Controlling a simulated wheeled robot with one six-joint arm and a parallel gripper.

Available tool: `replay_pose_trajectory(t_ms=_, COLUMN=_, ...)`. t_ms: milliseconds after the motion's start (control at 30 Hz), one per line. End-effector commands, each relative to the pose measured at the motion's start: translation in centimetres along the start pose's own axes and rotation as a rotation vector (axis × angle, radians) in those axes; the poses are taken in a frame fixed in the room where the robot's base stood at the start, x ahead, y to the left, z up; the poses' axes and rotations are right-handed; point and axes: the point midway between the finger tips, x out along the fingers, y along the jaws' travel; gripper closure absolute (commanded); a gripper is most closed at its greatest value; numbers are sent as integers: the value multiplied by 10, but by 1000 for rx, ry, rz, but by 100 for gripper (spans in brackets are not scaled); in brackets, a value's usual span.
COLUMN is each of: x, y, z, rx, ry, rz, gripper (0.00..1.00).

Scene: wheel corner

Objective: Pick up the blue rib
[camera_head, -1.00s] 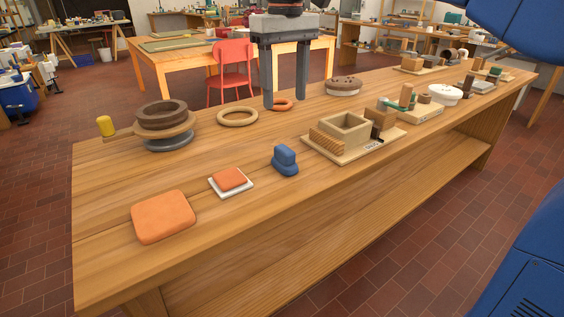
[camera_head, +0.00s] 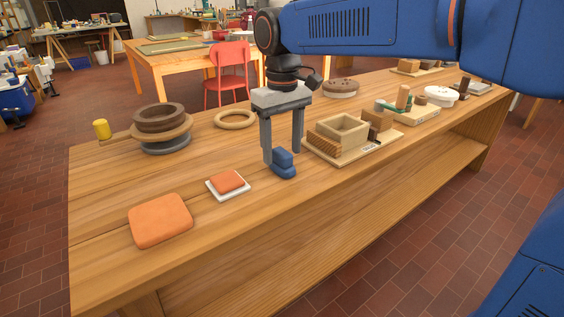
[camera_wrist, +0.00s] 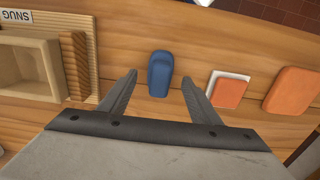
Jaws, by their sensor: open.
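The blue rib (camera_head: 283,164) is a small rounded blue piece on the wooden table, near its front edge. It also shows in the wrist view (camera_wrist: 160,73), top centre, just beyond and between the two fingertips. My gripper (camera_head: 281,156) is open and points down with its two grey fingers apart, close around the rib or just behind it. In the wrist view my gripper (camera_wrist: 159,85) holds nothing between its fingers. I cannot tell the exact height of the fingertips above the table.
A wooden tray with a box (camera_head: 342,129) stands close to the right of the gripper. An orange block on a white tile (camera_head: 227,183) and a larger orange slab (camera_head: 160,220) lie to the left. A potter's wheel (camera_head: 165,128) stands at the back left. Table between is clear.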

Motion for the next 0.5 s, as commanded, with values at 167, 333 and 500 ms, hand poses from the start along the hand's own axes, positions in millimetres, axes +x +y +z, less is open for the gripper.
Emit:
replay_pose_trajectory(t_ms=167, x=23, y=0, z=0, rx=0, ry=-1, rz=0, gripper=43)
replay_pose_trajectory(t_ms=333, x=30, y=0, z=0, rx=0, ry=0, rz=0, gripper=43)
replay_pose_trajectory(t_ms=500, x=30, y=0, z=0, rx=0, ry=0, rz=0, gripper=43)
